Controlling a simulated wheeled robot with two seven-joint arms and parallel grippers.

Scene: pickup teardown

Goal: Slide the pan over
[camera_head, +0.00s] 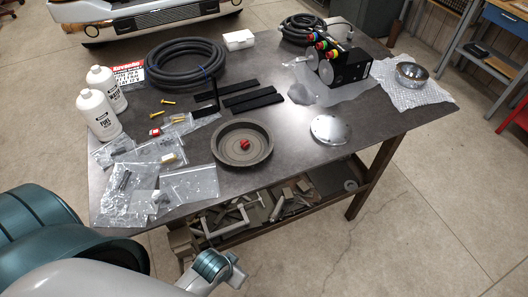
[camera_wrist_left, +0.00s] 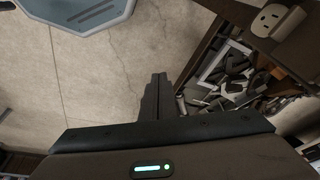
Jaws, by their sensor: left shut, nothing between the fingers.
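The pan (camera_head: 228,152), a round, shallow, dark brown dish, sits flat near the front edge of the table (camera_head: 290,165) in the head view. A small red piece (camera_head: 244,144) lies in its middle. My left arm comes in from the lower left, its wrist part below the table's front edge and apart from the pan. In the left wrist view my left gripper (camera_wrist_left: 158,80) has its fingers together with nothing between them, over the floor beside the lower shelf. The pan does not show in that view. My right gripper is not in view.
Clear plastic bags (camera_head: 130,190) lie left of the pan, with two white bottles (camera_head: 98,115) behind. Black bars (camera_head: 245,95) lie beyond it. A silver disc (camera_head: 330,128) lies to its right, with bare tabletop between. The lower shelf (camera_wrist_left: 245,85) holds assorted parts.

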